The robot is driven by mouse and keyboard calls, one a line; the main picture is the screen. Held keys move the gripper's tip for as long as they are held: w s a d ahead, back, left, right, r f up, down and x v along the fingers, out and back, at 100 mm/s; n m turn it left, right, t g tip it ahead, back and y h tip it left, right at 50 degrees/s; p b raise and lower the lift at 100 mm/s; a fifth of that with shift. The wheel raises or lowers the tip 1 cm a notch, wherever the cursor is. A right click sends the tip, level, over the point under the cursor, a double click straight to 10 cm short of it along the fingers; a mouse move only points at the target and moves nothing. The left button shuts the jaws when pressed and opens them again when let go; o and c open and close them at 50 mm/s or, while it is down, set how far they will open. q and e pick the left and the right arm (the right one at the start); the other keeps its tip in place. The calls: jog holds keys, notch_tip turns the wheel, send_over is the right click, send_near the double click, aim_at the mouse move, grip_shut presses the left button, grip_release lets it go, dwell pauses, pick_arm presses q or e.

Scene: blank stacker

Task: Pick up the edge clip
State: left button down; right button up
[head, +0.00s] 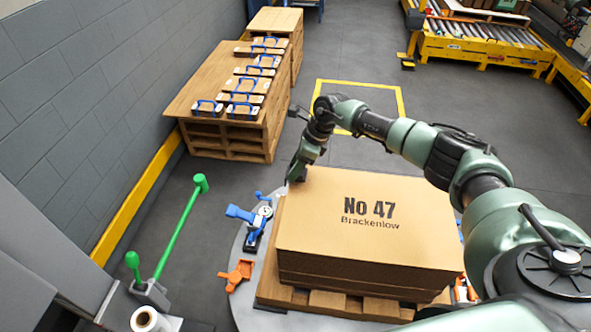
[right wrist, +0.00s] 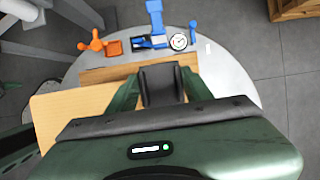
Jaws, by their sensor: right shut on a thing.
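My right gripper (head: 297,172) is at the left back corner of the top cardboard sheet (head: 310,235), which is printed "No 47 Brackenlow". In the right wrist view, its green fingers (right wrist: 162,92) are shut on a dark grey block, the edge clip (right wrist: 161,84). The clip is beside the edge of the stack in that view. In the head view, the gripper hides the clip, and I cannot tell whether it touches the cardboard. My left gripper is not in view.
The sheets lie on a wooden pallet (head: 330,299) on a round grey plate (head: 243,290). A blue clamp (head: 240,214), a gauge (head: 265,211) and an orange clamp (head: 236,274) stand at its left. A green handle (head: 178,232) rises farther left.

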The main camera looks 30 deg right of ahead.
notch_tip(320, 180, up, 19)
jog(key=b, duration=0.2)
jog(key=shift+b, duration=0.4)
jog(key=shift+f, duration=0.15)
dwell(0.4)
